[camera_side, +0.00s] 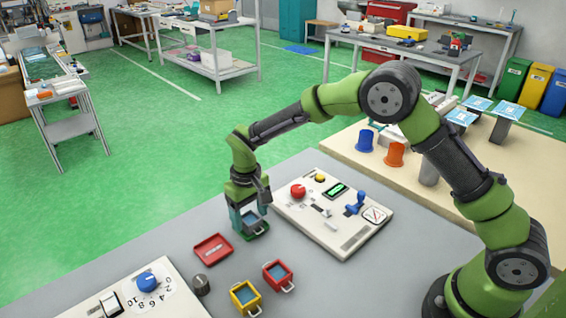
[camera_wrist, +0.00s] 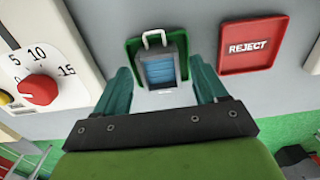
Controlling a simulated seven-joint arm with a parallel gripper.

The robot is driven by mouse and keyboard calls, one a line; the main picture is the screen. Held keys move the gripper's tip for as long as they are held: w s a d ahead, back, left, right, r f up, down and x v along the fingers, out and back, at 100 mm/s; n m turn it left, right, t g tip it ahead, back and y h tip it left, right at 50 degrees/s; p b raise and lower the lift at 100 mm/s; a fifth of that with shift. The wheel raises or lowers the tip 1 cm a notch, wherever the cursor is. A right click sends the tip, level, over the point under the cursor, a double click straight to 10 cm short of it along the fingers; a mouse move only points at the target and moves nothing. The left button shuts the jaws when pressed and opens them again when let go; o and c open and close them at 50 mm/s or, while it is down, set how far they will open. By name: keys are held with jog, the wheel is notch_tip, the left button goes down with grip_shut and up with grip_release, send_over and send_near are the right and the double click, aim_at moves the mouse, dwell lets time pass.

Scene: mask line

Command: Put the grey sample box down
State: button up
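The grey sample box (camera_wrist: 162,68), with a pale handle and a blue inside, sits upright over the green tray (camera_wrist: 131,46) in the wrist view. In the side view the box (camera_side: 252,219) is partly hidden by my gripper, and the green tray (camera_side: 262,234) shows under it. My gripper (camera_wrist: 160,66) has one finger on each side of the box, with a narrow gap showing on both sides. It points down at the tray in the side view (camera_side: 248,210).
A red REJECT tray (camera_wrist: 252,45) lies beside the green one. A control panel (camera_side: 345,238) with knobs stands close on the right. Red (camera_side: 278,276) and yellow (camera_side: 245,298) boxes, a dark knob (camera_side: 201,285) and a dial panel (camera_side: 150,300) are nearer the front.

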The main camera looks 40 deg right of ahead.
jog(key=shift+r, duration=0.1)
notch_tip(320, 180, up, 12)
notch_tip(320, 180, up, 6)
jog(key=f+t, duration=0.1)
send_over(250, 218)
jog(key=s+d, duration=0.3)
jog(key=s+d+r+m+t+y, duration=0.2)
jog(key=s+d+r, duration=0.3)
jog(key=s, duration=0.4)
jog(key=s+d+m+t, duration=0.2)
jog(key=s+d+t, duration=0.1)
jog(key=s, duration=1)
jog(key=shift+d+t, duration=0.15)
jog(key=shift+t, duration=0.45)
jog(key=shift+w, duration=0.1)
jog(key=shift+c, duration=0.4)
